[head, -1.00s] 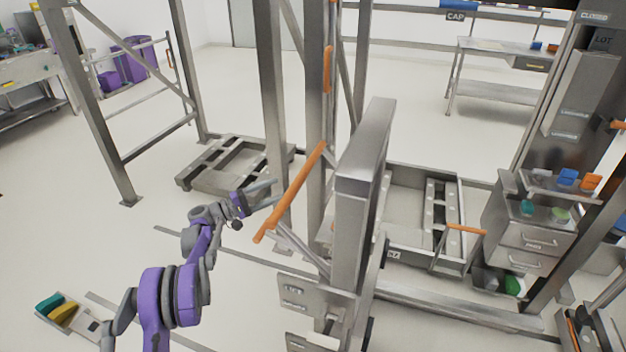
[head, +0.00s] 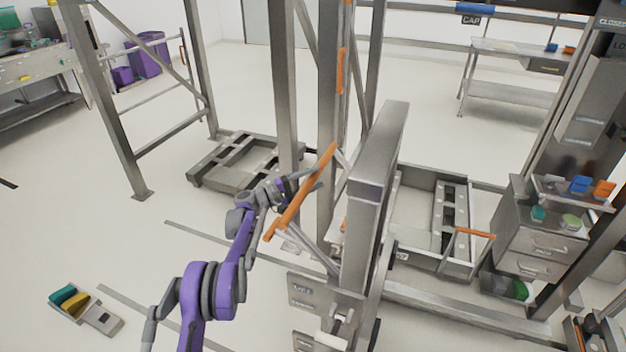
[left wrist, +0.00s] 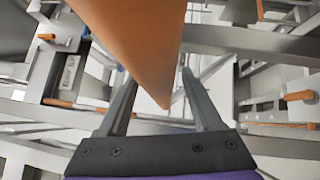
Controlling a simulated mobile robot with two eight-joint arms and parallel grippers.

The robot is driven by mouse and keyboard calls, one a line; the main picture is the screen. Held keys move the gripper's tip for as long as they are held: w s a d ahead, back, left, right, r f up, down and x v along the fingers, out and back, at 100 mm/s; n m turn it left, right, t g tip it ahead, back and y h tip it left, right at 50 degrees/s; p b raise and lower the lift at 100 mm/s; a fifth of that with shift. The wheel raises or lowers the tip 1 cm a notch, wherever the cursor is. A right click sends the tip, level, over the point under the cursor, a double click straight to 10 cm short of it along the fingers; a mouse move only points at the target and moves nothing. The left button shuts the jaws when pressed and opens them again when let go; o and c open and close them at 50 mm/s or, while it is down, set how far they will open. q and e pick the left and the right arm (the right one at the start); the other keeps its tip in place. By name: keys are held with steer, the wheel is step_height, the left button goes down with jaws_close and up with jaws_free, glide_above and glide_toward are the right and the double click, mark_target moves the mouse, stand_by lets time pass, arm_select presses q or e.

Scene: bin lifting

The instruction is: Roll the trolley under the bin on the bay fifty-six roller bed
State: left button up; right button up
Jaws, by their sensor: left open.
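A long orange bar (head: 290,205) slants up to the right on grey struts beside a tall grey post. My left gripper (head: 305,186) is at the bar's middle in the head view. In the left wrist view the orange bar (left wrist: 140,35) reaches in between the spread fingers of this gripper (left wrist: 158,88), with gaps at the sides; the fingers are not closed on it. A low grey wheeled-looking platform (head: 208,177) lies on the floor behind the arm. I cannot tell which part is the trolley, nor pick out the bin. My right gripper is not in view.
A grey upright housing (head: 370,200) stands right of the bar. A low frame with a roller-like strip (head: 437,225) and a drawer cabinet (head: 535,243) are further right. Steel posts (head: 110,110) rise at left. Floor at lower left is mostly clear, with a small tray (head: 103,320).

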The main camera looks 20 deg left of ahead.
arm_select(q)
jaws_close()
stand_by(1.3)
